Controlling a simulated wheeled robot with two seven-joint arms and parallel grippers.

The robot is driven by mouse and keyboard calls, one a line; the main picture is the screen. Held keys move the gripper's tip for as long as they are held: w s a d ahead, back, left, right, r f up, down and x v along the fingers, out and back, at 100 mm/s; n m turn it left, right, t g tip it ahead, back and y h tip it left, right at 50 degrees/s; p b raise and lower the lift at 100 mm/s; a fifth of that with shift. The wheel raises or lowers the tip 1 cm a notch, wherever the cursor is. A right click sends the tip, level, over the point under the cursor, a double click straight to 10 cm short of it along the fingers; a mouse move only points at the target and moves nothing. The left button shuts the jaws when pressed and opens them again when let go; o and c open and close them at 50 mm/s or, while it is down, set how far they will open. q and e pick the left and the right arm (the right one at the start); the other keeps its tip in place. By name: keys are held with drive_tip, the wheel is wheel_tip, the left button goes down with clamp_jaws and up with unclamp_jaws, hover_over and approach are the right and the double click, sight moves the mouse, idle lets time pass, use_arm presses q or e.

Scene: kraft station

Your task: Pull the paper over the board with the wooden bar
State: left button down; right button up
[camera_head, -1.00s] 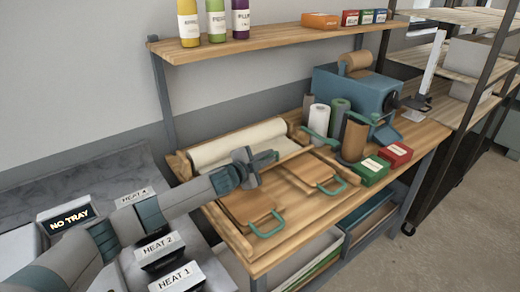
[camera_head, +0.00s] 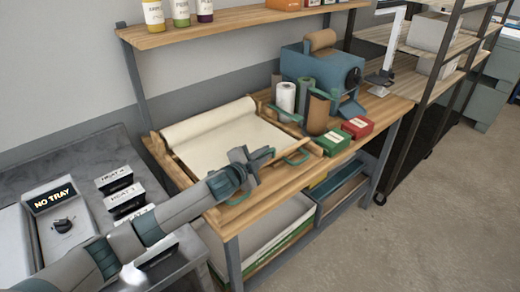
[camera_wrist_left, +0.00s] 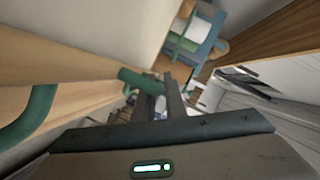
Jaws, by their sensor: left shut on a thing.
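The cream paper (camera_head: 250,140) lies drawn out as a sheet from its roll (camera_head: 205,122) toward the bench's front. It covers the middle of the board, whose surface is hidden under it. The wooden bar (camera_head: 286,147) runs along the sheet's front edge, partly behind my left gripper. My left gripper (camera_head: 262,163) is shut on the bar near the front of the bench. In the left wrist view a pale wooden length (camera_wrist_left: 60,65) passes left of the fingers, with a teal part beside the fingertips. Teal handles (camera_head: 298,157) show at the front. My right gripper is out of view.
Red (camera_head: 357,127) and green boxes (camera_head: 335,142) sit at the right front. A bottle shelf (camera_head: 220,28) hangs above. A heater unit (camera_head: 60,225) is at the left.

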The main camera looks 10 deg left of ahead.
use_arm(q)
drive_tip(key=shift+s+d, duration=0.75)
drive_tip(key=shift+d, duration=0.2)
drive_tip(key=shift+s+d+p, duration=0.25)
drive_tip(key=shift+d+p, duration=0.05)
drive_tip(key=shift+s+d, duration=0.15)
drive_tip(key=shift+d, duration=0.05)
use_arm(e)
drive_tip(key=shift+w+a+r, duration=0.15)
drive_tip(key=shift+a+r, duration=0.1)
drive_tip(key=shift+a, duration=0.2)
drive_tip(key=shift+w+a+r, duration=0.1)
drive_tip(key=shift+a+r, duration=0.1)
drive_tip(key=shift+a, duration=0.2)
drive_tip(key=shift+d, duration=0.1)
use_arm(q)
drive_tip(key=c, duration=2.1)
unclamp_jaws()
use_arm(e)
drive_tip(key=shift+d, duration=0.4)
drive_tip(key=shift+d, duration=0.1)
use_arm(q)
drive_tip(key=shift+s+a, duration=0.1)
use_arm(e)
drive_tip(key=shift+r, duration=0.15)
